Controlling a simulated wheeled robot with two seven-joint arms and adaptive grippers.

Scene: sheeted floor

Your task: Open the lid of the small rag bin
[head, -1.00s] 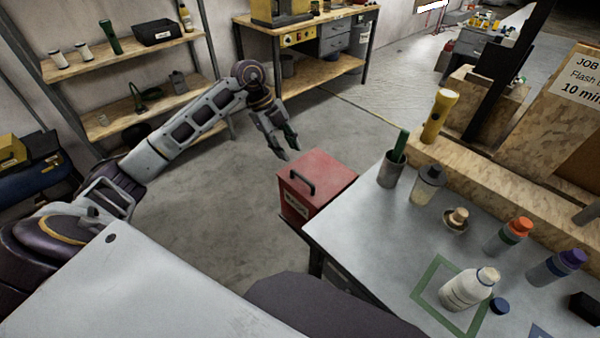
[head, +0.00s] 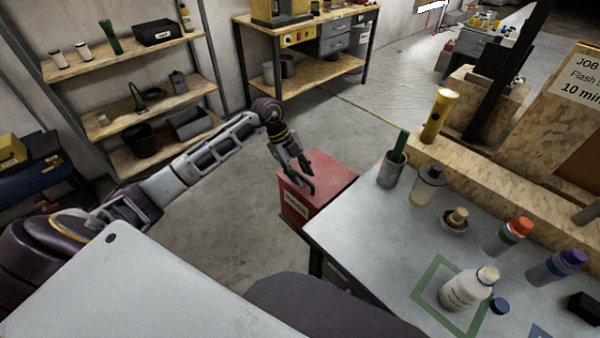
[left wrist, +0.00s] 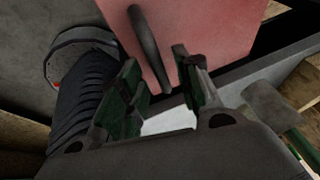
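The small red rag bin (head: 325,180) stands beside the left edge of the grey workbench, its lid closed and a pale label on its front. Its dark lid handle (left wrist: 150,48) shows in the left wrist view, on the red lid (left wrist: 198,30). In the head view my left gripper (head: 308,184) is over the lid and hides most of the handle. In the left wrist view my left gripper (left wrist: 155,85) has its green-padded fingers apart, with the handle's near end close to the gap between them. I cannot tell whether they touch it. My right gripper is not in view.
Shelves (head: 150,90) stand at the back left. The floor (head: 225,215) left of the bin is clear.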

